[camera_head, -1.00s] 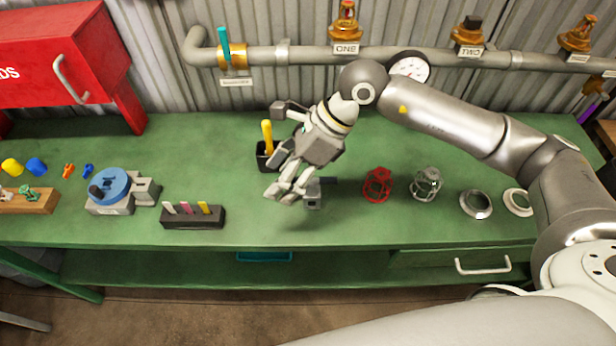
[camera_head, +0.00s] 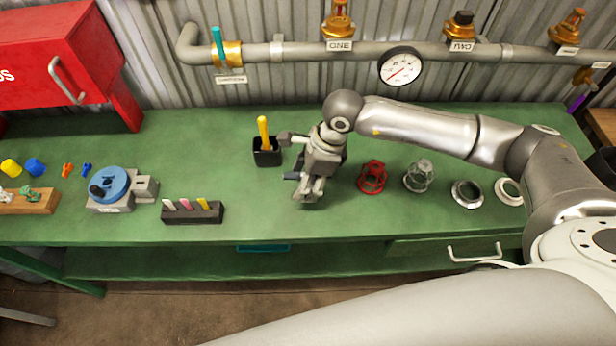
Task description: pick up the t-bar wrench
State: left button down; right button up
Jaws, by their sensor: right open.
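My right gripper (camera_head: 308,194) is open and points down over the middle of the green bench. A short dark bar (camera_head: 291,176), which may be part of the t-bar wrench, shows just left of the fingers. The rest of it is hidden behind the gripper, and I cannot tell whether they touch. Nothing is seen held between the fingers. My left gripper is not in view.
A black cup (camera_head: 267,158) with a yellow-handled tool stands left of the gripper. A dark block (camera_head: 192,214) with coloured tabs is front left. Pipework (camera_head: 300,52) runs behind.

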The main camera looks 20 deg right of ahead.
jog(key=shift+x, duration=0.9)
jog(key=shift+c, duration=0.5)
grip_shut()
jog(key=shift+r, duration=0.1)
